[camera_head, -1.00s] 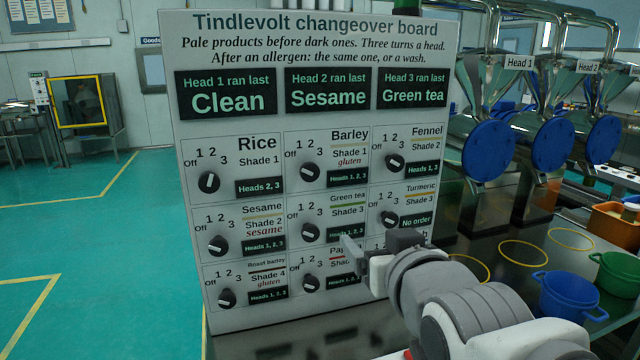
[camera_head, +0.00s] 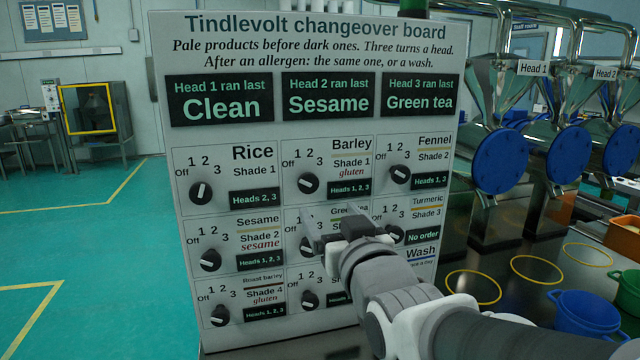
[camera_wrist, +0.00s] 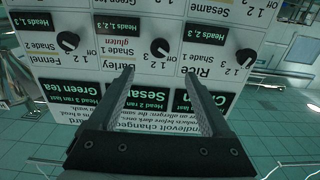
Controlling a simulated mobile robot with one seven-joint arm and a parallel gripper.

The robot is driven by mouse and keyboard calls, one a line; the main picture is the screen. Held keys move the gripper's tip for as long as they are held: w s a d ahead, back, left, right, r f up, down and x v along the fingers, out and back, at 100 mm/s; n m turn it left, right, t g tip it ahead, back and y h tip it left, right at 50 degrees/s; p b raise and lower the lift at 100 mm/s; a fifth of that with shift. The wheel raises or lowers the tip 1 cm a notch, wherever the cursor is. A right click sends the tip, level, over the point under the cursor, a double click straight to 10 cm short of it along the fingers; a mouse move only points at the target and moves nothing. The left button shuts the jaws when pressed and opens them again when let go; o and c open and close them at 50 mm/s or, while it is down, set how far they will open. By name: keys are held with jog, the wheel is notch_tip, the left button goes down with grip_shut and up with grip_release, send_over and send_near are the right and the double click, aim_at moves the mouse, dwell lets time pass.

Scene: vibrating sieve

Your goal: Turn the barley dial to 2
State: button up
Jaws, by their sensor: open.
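The Barley dial (camera_head: 308,183) is a black round knob in the top row of the upright board (camera_head: 165,130), in the middle column. Its pale mark seems to lie on the upper left, toward Off. The wrist view shows the board upside down, with the Barley dial (camera_wrist: 160,47) just beyond and between my fingertips. My gripper (camera_head: 328,224) is open and empty. In the head view it is below the Barley dial and in front of the Green tea panel, partly hiding that panel. It appears apart from the Barley dial.
The Rice dial (camera_head: 201,193) is left of Barley, and the Fennel dial (camera_head: 399,174) is right. The Sesame dial (camera_head: 210,260) sits lower left. Blue-capped hoppers (camera_head: 500,160) and a blue pot (camera_head: 585,316) stand on the right. The floor to the left is clear.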

aim_at(309, 185)
jog(key=x, duration=1.2)
jog(key=shift+w+a+f, duration=0.1)
jog(key=shift+w+a, duration=0.05)
jog(key=shift+w, duration=0.25)
grip_shut()
